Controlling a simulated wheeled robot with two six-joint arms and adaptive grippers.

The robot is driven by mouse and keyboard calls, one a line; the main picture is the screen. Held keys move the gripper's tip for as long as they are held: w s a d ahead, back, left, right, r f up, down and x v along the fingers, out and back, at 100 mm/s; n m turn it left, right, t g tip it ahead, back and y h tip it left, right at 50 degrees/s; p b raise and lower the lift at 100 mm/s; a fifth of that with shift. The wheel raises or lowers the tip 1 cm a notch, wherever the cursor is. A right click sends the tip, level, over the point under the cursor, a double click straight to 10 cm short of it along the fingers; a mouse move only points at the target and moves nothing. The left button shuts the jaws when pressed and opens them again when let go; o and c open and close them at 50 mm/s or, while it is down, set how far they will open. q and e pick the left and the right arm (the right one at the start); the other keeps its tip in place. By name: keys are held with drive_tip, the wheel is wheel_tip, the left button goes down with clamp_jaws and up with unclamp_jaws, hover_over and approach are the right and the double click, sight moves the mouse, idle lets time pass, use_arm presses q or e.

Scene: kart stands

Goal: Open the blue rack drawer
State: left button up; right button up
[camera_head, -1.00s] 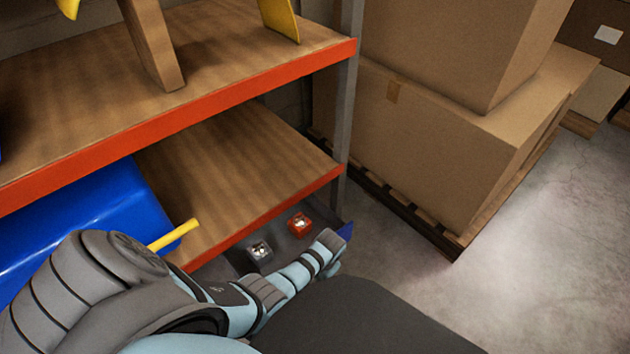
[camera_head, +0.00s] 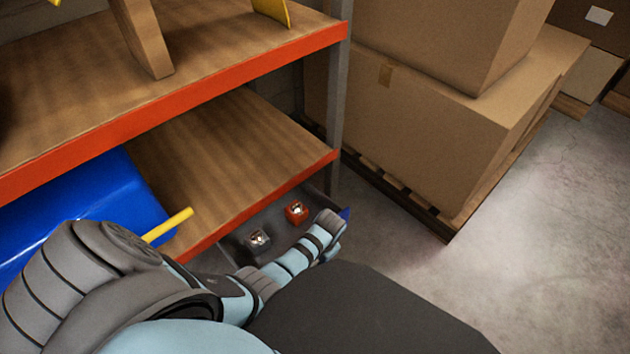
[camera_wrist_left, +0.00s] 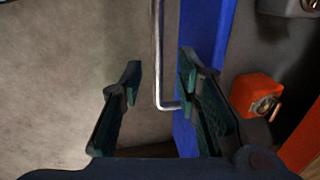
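The blue drawer shows its blue front (camera_wrist_left: 207,60) in the left wrist view, with a metal bar handle (camera_wrist_left: 157,55) on it. In the head view, its grey interior (camera_head: 277,229) juts out below the lower shelf, so the drawer is partly open. Only a blue corner (camera_head: 345,213) of its front shows there; my left arm hides the rest. My left gripper (camera_wrist_left: 160,70) has its fingers apart, with the handle between them, nearer the right finger. Contact with the handle is unclear. My right gripper is out of view.
An orange-red item (camera_head: 296,211) and a grey item (camera_head: 257,240) lie in the drawer. A blue bin-like object (camera_head: 85,205) and yellow rod (camera_head: 168,224) are at left. Large cardboard boxes (camera_head: 420,130) stand on a pallet at right. Floor (camera_head: 530,240) at right is clear.

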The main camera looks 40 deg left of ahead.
use_arm(q)
wheel_tip(320, 180, up, 7)
drive_tip(key=shift+r, duration=0.2)
